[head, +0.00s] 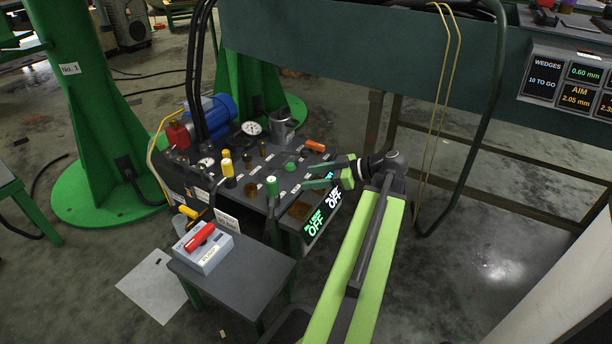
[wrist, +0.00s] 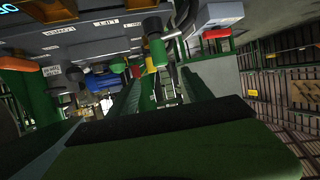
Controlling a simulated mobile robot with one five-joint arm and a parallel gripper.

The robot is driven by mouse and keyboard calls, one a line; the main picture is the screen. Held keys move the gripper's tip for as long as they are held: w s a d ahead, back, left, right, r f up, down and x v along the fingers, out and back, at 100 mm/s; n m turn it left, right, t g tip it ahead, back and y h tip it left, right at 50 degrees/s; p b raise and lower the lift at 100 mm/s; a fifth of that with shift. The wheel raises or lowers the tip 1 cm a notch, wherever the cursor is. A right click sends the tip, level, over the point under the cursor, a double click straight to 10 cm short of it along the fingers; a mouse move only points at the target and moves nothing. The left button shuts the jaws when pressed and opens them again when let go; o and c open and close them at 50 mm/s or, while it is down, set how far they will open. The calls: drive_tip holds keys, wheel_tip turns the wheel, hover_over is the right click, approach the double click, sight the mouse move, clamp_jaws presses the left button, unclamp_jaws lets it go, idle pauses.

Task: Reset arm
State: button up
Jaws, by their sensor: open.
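My gripper (head: 305,177) is at the end of my light green arm in the head view. Its two green fingers point left and are spread apart, with nothing seen between them. They are over the right side of a dark control panel (head: 250,190), near its green and orange knobs. I cannot tell whether they touch the panel. In the wrist view the fingers run up the middle of the picture, and a green-capped knob (wrist: 158,52) shows near their far ends.
The panel carries gauges, knobs, a blue motor (head: 212,115) and displays reading OFF (head: 316,227). A small table (head: 240,280) in front holds a grey box with a red handle (head: 202,245). A green column (head: 90,110) stands left. Cables (head: 437,120) hang behind my arm. Floor at right is open.

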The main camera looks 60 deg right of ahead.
idle(0.6)
drive_tip(key=w+a+r+n+g+y+p, duration=0.2)
drive_tip(key=w+a+n+g+y+p, duration=0.1)
drive_tip(key=w+a, duration=0.85)
drive_tip(key=w+a+r+n+g+y+p, duration=0.2)
drive_tip(key=w+a+n+g+p, duration=0.15)
drive_tip(key=w+a, duration=0.85)
drive_tip(key=s+a+f+g+h+p, duration=0.1)
drive_tip(key=a+g+h+p, duration=0.1)
drive_tip(key=a, duration=0.8)
drive_tip(key=s+a+f+m+g+h+p, duration=0.1)
drive_tip(key=a+f+g+h+p, duration=0.1)
drive_tip(key=a, duration=0.9)
drive_tip(key=s+a+f+g+h+p, duration=0.1)
drive_tip(key=s+a+g+p, duration=0.15)
drive_tip(key=a, duration=0.75)
drive_tip(key=w+d+f+m+h, duration=0.1)
drive_tip(key=d+f+m+h, duration=0.1)
drive_tip(key=d+m+h, duration=0.6)
wheel_tip(320, 180, up, 38)
drive_tip(key=a+m+y+p, duration=0.1)
drive_tip(key=y+p, duration=0.2)
drive_tip(key=p, duration=3.5)
drive_tip(key=shift+r, duration=0.2)
